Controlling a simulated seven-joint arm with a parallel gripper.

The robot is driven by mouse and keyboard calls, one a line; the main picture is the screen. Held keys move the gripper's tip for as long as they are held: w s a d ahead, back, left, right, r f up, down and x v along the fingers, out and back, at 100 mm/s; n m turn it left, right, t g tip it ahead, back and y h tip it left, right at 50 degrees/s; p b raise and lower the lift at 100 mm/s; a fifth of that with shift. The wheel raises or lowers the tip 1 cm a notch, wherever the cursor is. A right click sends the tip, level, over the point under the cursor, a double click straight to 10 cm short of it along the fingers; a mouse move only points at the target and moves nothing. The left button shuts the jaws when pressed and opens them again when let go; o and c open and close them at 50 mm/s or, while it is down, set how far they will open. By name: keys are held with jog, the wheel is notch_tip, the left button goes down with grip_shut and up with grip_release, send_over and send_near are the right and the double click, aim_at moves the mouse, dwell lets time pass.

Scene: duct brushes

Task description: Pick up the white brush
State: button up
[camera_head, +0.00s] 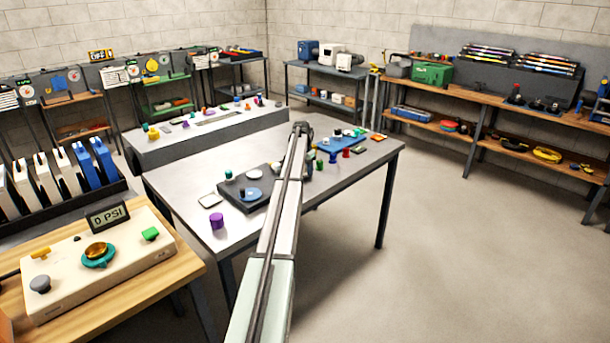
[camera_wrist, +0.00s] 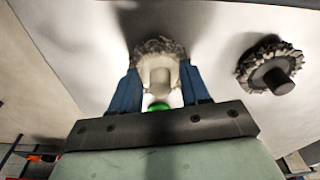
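In the wrist view, a white brush (camera_wrist: 159,70) with a pale round stem and a ring of grey-brown bristles is between the two blue fingers of my gripper (camera_wrist: 160,78). The fingertips reach up to the bristle ring on both sides. They are very close to the stem, and I cannot tell if they touch it. A small green spot shows just below the stem, towards the palm. In the head view, my gripper (camera_head: 301,130) is at the far end of my arm, over the grey table (camera_head: 185,188); the white brush cannot be made out there.
A dark brush (camera_wrist: 277,78) with grey bristles stands to the right of my gripper. The pale surface left of the fingers is clear. In the head view, a purple piece (camera_head: 217,221), a dark plate (camera_head: 238,202) and several small coloured parts are on the table.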

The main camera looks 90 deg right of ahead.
jog(key=c, duration=0.6)
jog(key=shift+o, duration=0.2)
jog(key=shift+r, duration=0.55)
notch_tip(320, 180, up, 6)
jog(key=shift+r, duration=0.25)
jog(key=w+a+r, duration=0.2)
jog(key=w, duration=0.9)
jog(key=w+a+r, duration=0.2)
jog(key=w+a, duration=0.1)
jog(key=w, duration=0.8)
